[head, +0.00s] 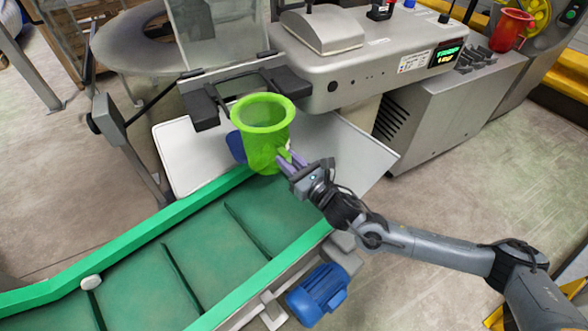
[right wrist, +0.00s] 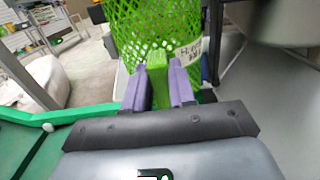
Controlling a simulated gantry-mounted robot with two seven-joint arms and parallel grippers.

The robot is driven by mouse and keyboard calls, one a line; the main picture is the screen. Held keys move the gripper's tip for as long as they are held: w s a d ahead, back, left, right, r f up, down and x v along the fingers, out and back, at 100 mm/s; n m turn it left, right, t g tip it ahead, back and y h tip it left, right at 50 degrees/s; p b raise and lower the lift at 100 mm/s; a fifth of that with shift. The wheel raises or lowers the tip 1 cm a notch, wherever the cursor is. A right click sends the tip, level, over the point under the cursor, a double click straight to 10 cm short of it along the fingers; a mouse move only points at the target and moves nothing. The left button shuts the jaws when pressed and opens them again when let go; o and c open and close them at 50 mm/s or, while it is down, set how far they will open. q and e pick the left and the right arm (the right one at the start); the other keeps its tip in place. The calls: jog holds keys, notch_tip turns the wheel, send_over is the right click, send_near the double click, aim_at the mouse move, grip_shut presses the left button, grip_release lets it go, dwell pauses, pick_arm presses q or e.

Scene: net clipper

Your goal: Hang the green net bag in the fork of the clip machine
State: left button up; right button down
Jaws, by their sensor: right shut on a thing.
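The green net bag (head: 264,130) is upright with its round rim open at the top, in front of the clip machine. My right gripper (head: 287,162) is shut on a green tab at the bag's lower right side. In the right wrist view the bag (right wrist: 150,30) rises beyond the purple fingers (right wrist: 158,85), with a white label beside it. The clip machine (head: 350,60) has a fork with two dark prongs (head: 207,105), just behind and above the bag; the bag looks apart from the left prong. Its gap to the right prong cannot be told. My left gripper is not in view.
A green conveyor (head: 205,260) with raised edges runs below the bag to the lower left. A white tray (head: 180,160) lies under the fork. A blue motor (head: 318,292) is at the bottom. A red jug (head: 510,30) stands at the far right.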

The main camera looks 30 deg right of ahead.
aim_at(281, 149)
jog(key=shift+d+b+x, duration=0.25)
jog(key=shift+b+x, duration=0.05)
jog(key=shift+x, duration=0.85)
jog(key=shift+d+b+x, duration=0.2)
jog(key=shift+b+x, duration=0.1)
jog(key=shift+x, duration=0.85)
jog(key=shift+d+b+x, duration=0.2)
jog(key=shift+b+x, duration=0.15)
jog(key=shift+x, duration=0.7)
jog(key=shift+d+b+x, duration=0.25)
jog(key=shift+b+x, duration=0.1)
jog(key=shift+x, duration=0.75)
jog(key=shift+d+b+x, duration=0.2)
jog(key=shift+b+x, duration=0.15)
jog(key=shift+x, duration=0.7)
jog(key=shift+w+r, duration=0.1)
jog(key=shift+w, duration=0.65)
jog(key=shift+f+b, duration=0.25)
jog(key=shift+b, duration=0.15)
jog(key=c, duration=0.8)
grip_release()
jog(key=shift+c, duration=0.2)
